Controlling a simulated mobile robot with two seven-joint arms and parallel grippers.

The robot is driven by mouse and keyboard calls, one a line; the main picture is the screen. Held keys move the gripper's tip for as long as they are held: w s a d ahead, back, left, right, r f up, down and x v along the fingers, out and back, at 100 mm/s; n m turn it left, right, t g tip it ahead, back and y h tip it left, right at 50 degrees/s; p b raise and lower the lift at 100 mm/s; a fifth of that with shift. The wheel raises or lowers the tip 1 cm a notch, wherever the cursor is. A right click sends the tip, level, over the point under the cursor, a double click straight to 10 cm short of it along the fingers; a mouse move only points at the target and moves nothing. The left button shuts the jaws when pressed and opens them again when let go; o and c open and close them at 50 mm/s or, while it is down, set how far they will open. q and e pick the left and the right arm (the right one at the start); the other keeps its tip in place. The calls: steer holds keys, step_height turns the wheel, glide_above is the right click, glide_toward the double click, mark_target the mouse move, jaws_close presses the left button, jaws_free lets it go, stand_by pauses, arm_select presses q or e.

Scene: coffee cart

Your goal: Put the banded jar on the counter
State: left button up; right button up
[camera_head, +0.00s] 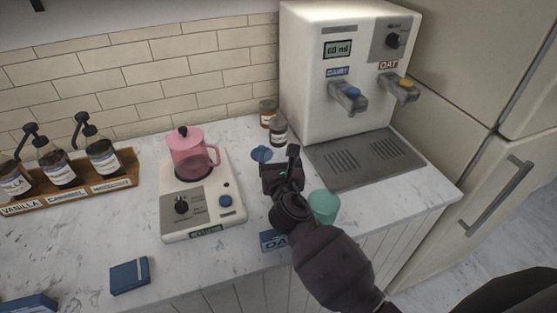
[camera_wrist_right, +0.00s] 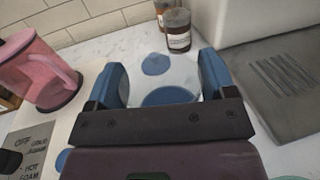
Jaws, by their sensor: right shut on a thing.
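My right gripper (camera_head: 280,172) is over the counter, between the pink pot and the drink dispenser. In the right wrist view its two blue fingers (camera_wrist_right: 165,80) are shut on a pale, rounded thing with blue patches, which I take for the banded jar (camera_wrist_right: 150,82). In the head view my gripper hides most of it; a blue part (camera_head: 261,154) shows beyond the fingers. I cannot tell whether it touches the white marbled counter (camera_head: 250,235). My left gripper is not in view.
Two small labelled jars (camera_head: 279,131) stand behind, by the dispenser (camera_head: 335,70). The pink pot (camera_head: 192,155) sits on a white appliance (camera_head: 200,210) at left. A green cup (camera_head: 324,206) stands close to my right arm. Blue boxes (camera_head: 130,276) lie near the front edge.

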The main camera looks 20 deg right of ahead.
steer(key=shift+r, duration=0.1)
steer(key=shift+f, duration=0.2)
steer(key=o, duration=1.4)
steer(key=shift+o, duration=0.9)
steer(key=shift+r, duration=0.1)
steer(key=s+a, duration=0.2)
steer(key=s, duration=1)
steer(key=shift+w, duration=0.1)
